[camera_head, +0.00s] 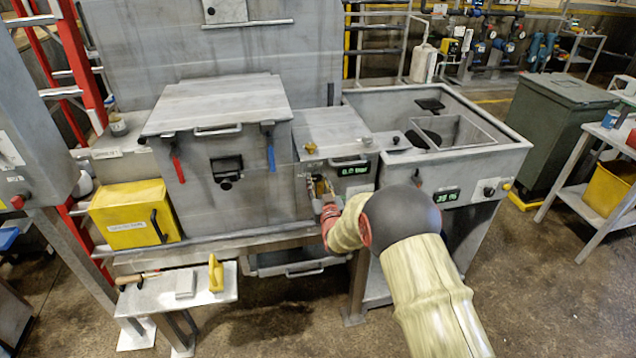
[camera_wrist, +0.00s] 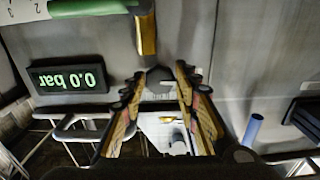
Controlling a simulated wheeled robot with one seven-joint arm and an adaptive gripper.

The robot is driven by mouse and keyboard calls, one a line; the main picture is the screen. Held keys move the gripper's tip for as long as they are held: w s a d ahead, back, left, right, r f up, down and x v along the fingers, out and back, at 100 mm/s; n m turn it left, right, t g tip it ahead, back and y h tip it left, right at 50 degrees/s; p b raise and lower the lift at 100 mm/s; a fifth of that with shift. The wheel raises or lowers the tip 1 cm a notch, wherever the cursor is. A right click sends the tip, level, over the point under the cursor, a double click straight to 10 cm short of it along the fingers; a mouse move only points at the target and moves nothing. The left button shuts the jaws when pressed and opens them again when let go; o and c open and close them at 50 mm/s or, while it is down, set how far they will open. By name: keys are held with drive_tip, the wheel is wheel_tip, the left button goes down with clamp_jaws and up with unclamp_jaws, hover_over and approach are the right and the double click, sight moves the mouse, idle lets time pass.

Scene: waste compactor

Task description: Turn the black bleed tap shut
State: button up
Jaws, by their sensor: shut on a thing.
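My gripper (camera_head: 320,186) is at the front of the steel compactor, just left of and below the green 0.0 bar display (camera_head: 354,171). In the wrist view my gripper (camera_wrist: 161,76) has its two fingers on either side of a small dark part, which looks like the black bleed tap (camera_wrist: 159,74). The gripper is shut on it. The tap is mostly hidden by the fingers, and its angle cannot be made out. In the head view the gripper hides it. The display also shows in the wrist view (camera_wrist: 68,79), upside down.
A brass fitting (camera_head: 310,148) sits above the gripper. A red handle (camera_head: 178,169) and a blue handle (camera_head: 271,157) hang on the front to the left. A yellow box (camera_head: 130,216) and a small shelf (camera_head: 150,296) stand farther left. An open steel bin (camera_head: 505,140) is at right.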

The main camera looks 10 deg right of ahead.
drive_tip(key=shift+m+b, duration=0.3)
drive_tip(key=shift+b, duration=0.05)
drive_tip(key=m+b, duration=0.3)
drive_tip(key=shift+f+m, duration=0.1)
drive_tip(key=shift+m, duration=0.3)
drive_tip(key=m+b, duration=0.3)
drive_tip(key=m, duration=0.1)
drive_tip(key=shift+a, duration=0.1)
drive_tip(key=m+b, duration=0.3)
drive_tip(key=m, duration=0.2)
drive_tip(key=shift+r+m+b, duration=0.2)
drive_tip(key=shift+m+b, duration=0.65)
drive_tip(key=shift+m, duration=0.85)
drive_tip(key=o, duration=1.2)
drive_tip(key=shift+c, duration=0.2)
